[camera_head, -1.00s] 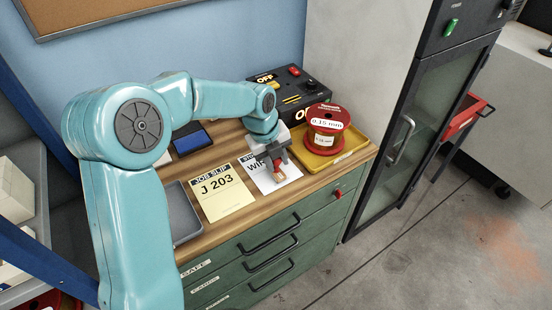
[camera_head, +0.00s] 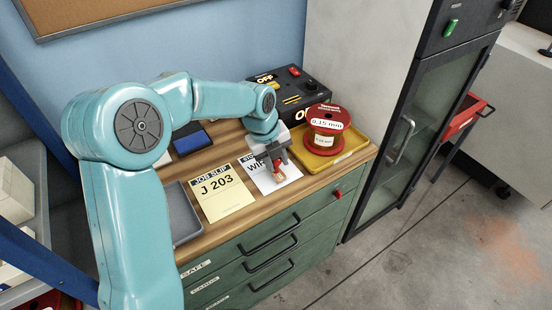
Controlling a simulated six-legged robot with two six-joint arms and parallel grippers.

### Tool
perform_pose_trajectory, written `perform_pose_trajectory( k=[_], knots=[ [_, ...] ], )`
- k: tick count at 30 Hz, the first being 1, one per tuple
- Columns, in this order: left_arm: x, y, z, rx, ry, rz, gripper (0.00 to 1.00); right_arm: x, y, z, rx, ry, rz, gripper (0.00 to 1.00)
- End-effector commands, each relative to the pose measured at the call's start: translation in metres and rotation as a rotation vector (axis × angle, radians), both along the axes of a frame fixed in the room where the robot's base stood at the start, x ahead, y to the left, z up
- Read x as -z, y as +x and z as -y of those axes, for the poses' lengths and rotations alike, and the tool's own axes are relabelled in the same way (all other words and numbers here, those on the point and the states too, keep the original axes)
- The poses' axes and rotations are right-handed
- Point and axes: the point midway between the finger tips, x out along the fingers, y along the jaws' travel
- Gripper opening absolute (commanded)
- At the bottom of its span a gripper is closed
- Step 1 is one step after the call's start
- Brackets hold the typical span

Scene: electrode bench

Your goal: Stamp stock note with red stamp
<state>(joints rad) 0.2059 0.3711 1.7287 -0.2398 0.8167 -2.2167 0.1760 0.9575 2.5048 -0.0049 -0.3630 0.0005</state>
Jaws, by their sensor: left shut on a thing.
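The stock note (camera_head: 289,174) is a white sheet on the wooden bench top, partly hidden by my left gripper. My left gripper (camera_head: 275,165) is over the note and shut on a small stamp (camera_head: 279,176) with a red and wood-coloured body. The stamp is upright, low over the note. I cannot tell whether its base touches the paper. My right gripper does not show.
A yellow job slip (camera_head: 223,193) marked J 203 lies left of the note. A blue ink pad (camera_head: 192,139) and a grey tray (camera_head: 182,215) are further left. A red wire spool (camera_head: 326,128) stands in a yellow tray (camera_head: 352,151). A black switch box (camera_head: 290,92) is behind.

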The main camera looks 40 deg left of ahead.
Motion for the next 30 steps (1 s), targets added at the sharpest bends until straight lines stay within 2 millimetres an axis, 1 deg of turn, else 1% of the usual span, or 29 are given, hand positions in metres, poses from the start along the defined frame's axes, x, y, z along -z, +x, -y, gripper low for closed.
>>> perform_pose_trajectory(
  k=[1,6,21,24,30],
  knots=[
    [-0.006,0.0,0.0,0.0,0.0,0.001,0.12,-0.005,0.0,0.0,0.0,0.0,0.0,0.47],
    [-0.022,0.0,0.0,0.0,0.0,0.002,0.12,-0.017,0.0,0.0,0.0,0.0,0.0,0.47],
    [-0.066,0.001,0.0,0.0,0.0,0.004,0.12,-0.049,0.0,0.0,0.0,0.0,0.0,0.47],
    [-0.07,0.001,0.0,0.0,0.0,0.004,0.12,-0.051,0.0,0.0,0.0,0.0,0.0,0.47],
    [-0.068,0.001,0.0,0.0,0.0,0.004,0.12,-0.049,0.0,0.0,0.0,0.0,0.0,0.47]
  ],
)
